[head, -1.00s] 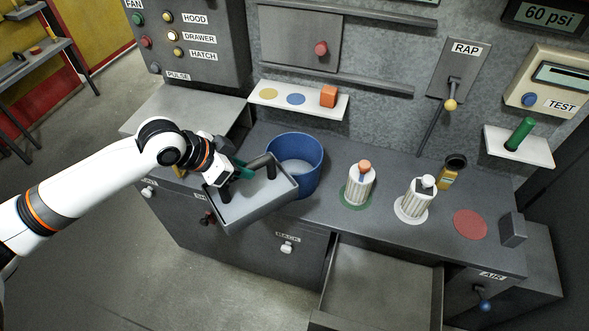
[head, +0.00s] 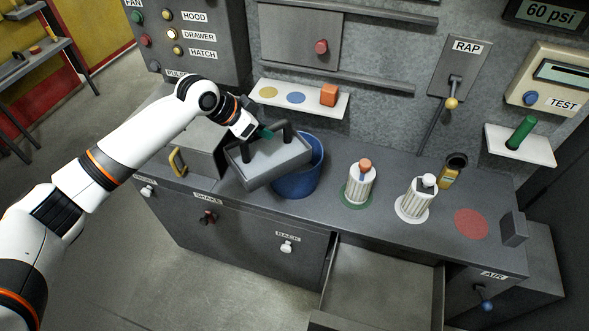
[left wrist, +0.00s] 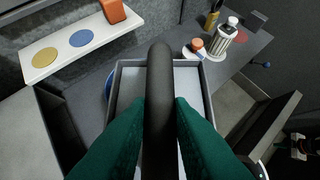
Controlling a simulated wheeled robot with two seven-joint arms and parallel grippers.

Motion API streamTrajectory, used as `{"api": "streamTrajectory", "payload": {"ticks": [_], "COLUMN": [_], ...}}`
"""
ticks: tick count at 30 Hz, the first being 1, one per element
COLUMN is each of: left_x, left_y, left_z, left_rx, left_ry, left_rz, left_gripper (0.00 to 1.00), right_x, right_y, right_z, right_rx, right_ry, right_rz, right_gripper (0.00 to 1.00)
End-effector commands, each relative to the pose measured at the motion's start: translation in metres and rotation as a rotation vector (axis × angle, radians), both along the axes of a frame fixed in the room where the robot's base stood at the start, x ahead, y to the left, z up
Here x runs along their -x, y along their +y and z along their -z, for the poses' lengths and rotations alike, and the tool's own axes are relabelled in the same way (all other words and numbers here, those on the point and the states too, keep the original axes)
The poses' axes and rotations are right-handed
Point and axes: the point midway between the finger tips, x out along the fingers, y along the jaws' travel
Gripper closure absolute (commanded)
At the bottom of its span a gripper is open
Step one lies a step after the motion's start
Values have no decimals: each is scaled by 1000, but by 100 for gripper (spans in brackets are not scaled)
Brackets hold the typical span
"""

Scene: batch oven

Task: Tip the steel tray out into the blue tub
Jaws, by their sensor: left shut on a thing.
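The steel tray (head: 280,170) is a grey shallow box with two dark upright posts and a dark bar handle. In the head view it hangs in front of and partly over the blue tub (head: 298,187), hiding much of the tub's opening. My left gripper (head: 267,133) is shut on the tray's handle. In the left wrist view, its green fingers (left wrist: 160,125) close on the dark bar, with the tray's rim (left wrist: 208,95) below. The tray's floor looks pale; I cannot tell whether anything lies in it. A sliver of the tub shows at the tray's left there.
A white shelf (head: 340,106) with an orange cube (head: 328,95) stands behind the tub. Two ribbed white containers (head: 359,186) (head: 416,198) stand to the right. An open drawer (head: 385,285) juts out in front. A yellow-handled grey box (head: 205,150) is left of the tray.

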Motion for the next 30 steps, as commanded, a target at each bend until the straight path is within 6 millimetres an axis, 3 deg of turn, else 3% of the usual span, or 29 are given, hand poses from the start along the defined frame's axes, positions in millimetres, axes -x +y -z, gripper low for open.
{"api": "streamTrajectory", "payload": {"ticks": [21,30], "left_x": [-81,-87], "left_y": [-26,-28], "left_z": [0,-2], "left_rx": [4,3], "left_ry": [-5,-3], "left_rz": [-1,0], "left_gripper": [100,100], "right_x": [0,0], "right_y": [0,0], "right_z": [39,40], "right_rx": [0,0], "right_ry": [0,0], "right_rz": [0,0], "right_gripper": [100,100]}}
